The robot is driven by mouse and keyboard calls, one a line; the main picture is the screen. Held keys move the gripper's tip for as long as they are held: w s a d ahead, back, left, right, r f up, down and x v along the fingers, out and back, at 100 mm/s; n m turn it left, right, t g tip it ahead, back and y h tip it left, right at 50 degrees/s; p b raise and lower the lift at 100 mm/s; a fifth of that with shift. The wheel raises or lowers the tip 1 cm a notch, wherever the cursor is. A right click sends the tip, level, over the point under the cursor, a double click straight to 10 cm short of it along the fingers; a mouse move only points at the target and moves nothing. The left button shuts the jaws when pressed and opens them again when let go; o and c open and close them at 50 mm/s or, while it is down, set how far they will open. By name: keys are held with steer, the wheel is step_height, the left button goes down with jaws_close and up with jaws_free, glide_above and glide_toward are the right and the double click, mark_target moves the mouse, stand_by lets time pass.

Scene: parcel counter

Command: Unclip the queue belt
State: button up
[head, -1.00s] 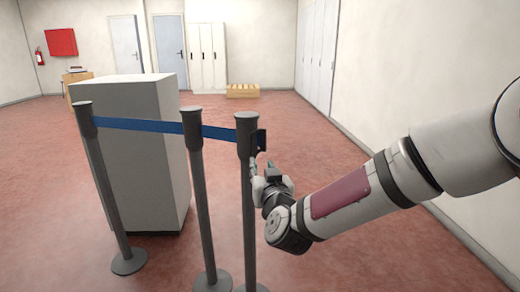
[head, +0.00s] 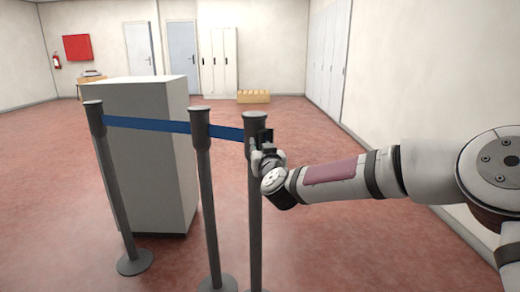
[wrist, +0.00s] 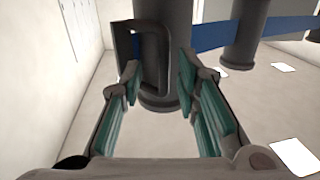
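The blue queue belt (head: 150,124) runs past the left post (head: 111,190) and middle post (head: 207,200) to the head of the right post (head: 254,205). A dark clip with a loop-like handle (head: 264,136) sits on that post's right side. The clip also shows in the wrist view (wrist: 122,42), in front of the near post (wrist: 165,20). My gripper (wrist: 160,80) is open, its green-padded fingers apart, with the clip just ahead, close to the fingertips. Contact cannot be told. In the head view, my gripper (head: 264,158) is just below the clip and partly hides the post.
A tall grey cabinet-like block (head: 150,175) stands behind the left and middle posts. White lockers (head: 219,70) and a low wooden crate (head: 254,97) are at the back wall. The floor right of the posts is clear up to the right wall.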

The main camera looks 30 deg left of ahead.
steer(key=shift+w+a, duration=0.5)
steer(key=shift+w, duration=0.05)
jaws_close()
steer(key=shift+a, duration=0.65)
steer(key=shift+a+r, duration=0.1)
jaws_free()
steer(key=shift+a, duration=0.15)
steer(key=shift+s, duration=0.15)
